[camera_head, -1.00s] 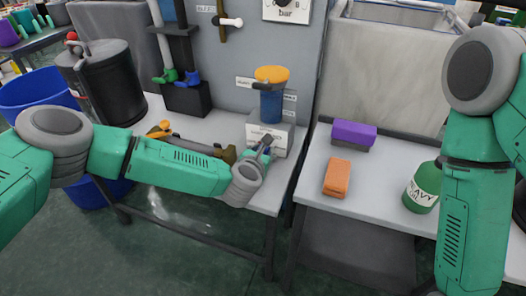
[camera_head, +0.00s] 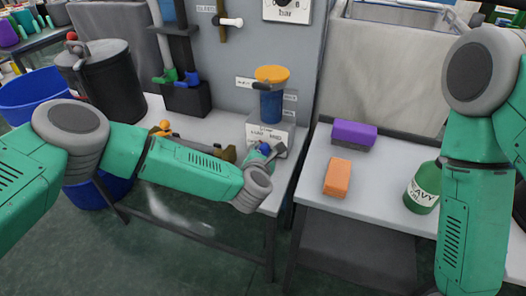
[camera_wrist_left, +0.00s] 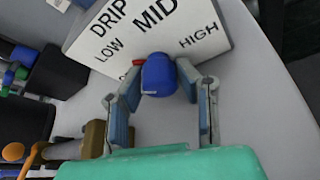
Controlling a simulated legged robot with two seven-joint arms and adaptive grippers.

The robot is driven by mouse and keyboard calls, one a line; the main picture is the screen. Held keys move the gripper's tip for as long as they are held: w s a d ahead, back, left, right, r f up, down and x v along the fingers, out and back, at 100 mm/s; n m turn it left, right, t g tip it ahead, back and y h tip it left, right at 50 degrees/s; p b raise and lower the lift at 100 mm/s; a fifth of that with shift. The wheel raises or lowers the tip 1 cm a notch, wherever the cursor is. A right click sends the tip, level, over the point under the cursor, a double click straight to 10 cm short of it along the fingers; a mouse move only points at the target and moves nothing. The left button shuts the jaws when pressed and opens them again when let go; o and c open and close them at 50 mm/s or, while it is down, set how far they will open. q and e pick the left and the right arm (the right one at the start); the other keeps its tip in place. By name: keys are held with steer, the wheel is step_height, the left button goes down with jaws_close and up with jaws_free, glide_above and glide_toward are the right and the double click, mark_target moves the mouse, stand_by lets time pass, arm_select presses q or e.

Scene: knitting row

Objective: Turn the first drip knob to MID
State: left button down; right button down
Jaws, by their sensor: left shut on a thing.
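The drip knob is blue and shows between my fingers in the left wrist view (camera_wrist_left: 158,76). It sits at the lower edge of a white label plate (camera_wrist_left: 160,38) marked DRIP, LOW, MID and HIGH. A small red mark shows at the knob's upper left, on the side towards LOW; where exactly it points I cannot tell. My left gripper (camera_wrist_left: 161,80) is shut on the knob, one finger on each side. In the head view the knob (camera_head: 264,148) shows at my left gripper (camera_head: 270,155), in front of a grey box (camera_head: 262,130). My right gripper is out of view.
A blue canister with an orange lid (camera_head: 271,103) stands above the box. Brass fittings (camera_head: 225,153) lie left of it on the bench. On the right bench are a purple block (camera_head: 354,133), an orange sponge (camera_head: 337,178) and a green bottle (camera_head: 423,188).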

arm_select(q)
steer(key=c, duration=1.2)
jaws_free()
steer(key=shift+d, duration=0.1)
steer(key=shift+s, duration=0.15)
steer(key=v, duration=1.1)
steer(key=shift+s+r, duration=0.2)
steer(key=shift+s, duration=0.1)
